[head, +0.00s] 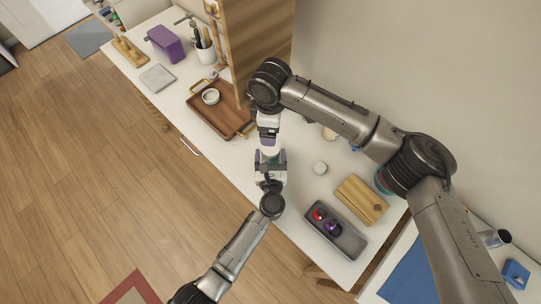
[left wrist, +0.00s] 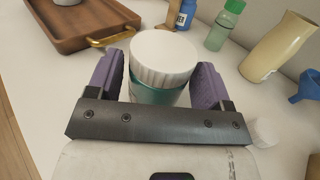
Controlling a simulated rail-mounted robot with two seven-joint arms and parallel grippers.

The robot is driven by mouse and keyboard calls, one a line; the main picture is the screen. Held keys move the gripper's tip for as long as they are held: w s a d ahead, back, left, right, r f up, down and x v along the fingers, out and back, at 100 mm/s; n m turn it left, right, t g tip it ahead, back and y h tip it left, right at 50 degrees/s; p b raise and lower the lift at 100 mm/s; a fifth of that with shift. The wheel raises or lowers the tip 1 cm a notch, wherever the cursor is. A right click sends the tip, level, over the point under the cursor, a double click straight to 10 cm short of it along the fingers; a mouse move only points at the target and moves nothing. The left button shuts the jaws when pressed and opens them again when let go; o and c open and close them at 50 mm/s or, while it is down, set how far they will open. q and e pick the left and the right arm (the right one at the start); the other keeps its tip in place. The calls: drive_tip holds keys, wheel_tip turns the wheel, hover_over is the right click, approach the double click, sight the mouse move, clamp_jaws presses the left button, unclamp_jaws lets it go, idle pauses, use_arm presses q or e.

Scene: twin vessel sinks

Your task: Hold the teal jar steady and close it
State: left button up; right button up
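The teal jar (left wrist: 158,95) stands upright on the counter in the left wrist view. A white ridged lid (left wrist: 165,58) sits on top of it; whether it is fully seated I cannot tell. In the head view my left gripper (head: 270,157) reaches in from below. My right gripper (head: 268,139) points down just above the jar in the head view, and its fingertips are too small to read. The right gripper does not show in the left wrist view.
A brown wooden tray (head: 212,118) with a small white bowl (head: 210,97) lies to the left. A small white round object (head: 320,168), a wooden block (head: 361,200) and a grey tray (head: 350,243) are to the right. A green bottle (left wrist: 224,25) and beige vase (left wrist: 278,48) stand behind.

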use_arm(q)
drive_tip(key=o, duration=0.3)
drive_tip(key=s, duration=1.3)
drive_tip(key=shift+s+d, duration=0.15)
drive_tip(key=shift+s, duration=0.25)
